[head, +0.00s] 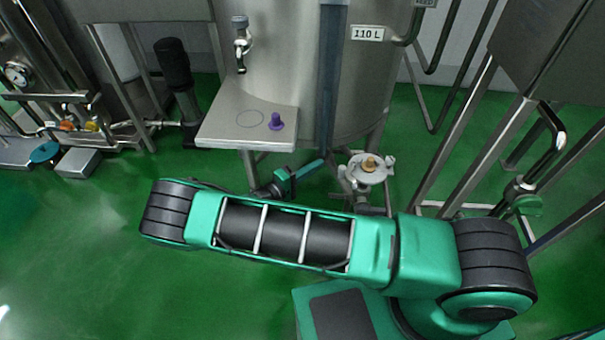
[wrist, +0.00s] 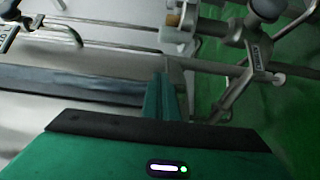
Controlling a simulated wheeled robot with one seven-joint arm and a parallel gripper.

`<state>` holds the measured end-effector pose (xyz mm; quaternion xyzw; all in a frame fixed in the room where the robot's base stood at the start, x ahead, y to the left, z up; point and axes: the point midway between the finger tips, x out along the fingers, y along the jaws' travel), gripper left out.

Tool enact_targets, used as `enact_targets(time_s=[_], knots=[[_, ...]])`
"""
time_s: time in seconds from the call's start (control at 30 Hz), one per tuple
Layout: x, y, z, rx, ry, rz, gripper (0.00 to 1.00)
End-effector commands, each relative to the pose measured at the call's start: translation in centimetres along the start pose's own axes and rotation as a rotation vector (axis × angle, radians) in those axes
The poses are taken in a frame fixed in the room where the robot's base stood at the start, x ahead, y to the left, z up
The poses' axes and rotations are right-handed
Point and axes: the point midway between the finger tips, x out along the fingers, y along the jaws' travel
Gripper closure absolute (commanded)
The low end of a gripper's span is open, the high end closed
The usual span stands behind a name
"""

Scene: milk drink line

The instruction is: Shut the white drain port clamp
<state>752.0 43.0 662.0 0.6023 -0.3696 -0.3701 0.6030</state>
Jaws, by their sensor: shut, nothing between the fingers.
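The white drain port clamp (head: 366,177) is a round white piece with a brass-coloured knob on top, low in front of the tank, right of centre in the head view. In the wrist view a white fitting with a tan part, which looks like the same clamp (wrist: 178,37), shows at the top, just beyond my fingertips. My gripper (head: 320,163) points right toward the clamp, apart from it in the head view. Its teal fingers (wrist: 160,80) are together and empty. I cannot tell how far open the clamp stands.
The steel tank (head: 285,85) stands behind, with a tap (head: 241,45) over a steel shelf (head: 215,128) holding a purple piece (head: 276,122). Pipes and legs of a steel frame (head: 465,145) stand right of the clamp.

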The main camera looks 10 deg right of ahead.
Motion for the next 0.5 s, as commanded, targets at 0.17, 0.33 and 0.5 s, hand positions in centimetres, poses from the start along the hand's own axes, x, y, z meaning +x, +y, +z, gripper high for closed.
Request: enact_targets(time_s=[0.17, 0.33, 0.5], knots=[[1.8, 0.1, 1.6, -0.003, -0.001, 0.001, 1.0], [2.2, 0.0, 3.2, -0.002, -0.001, -0.001, 1.0], [2.4, 0.0, 3.9, 0.0, -0.001, 0.0, 1.0]])
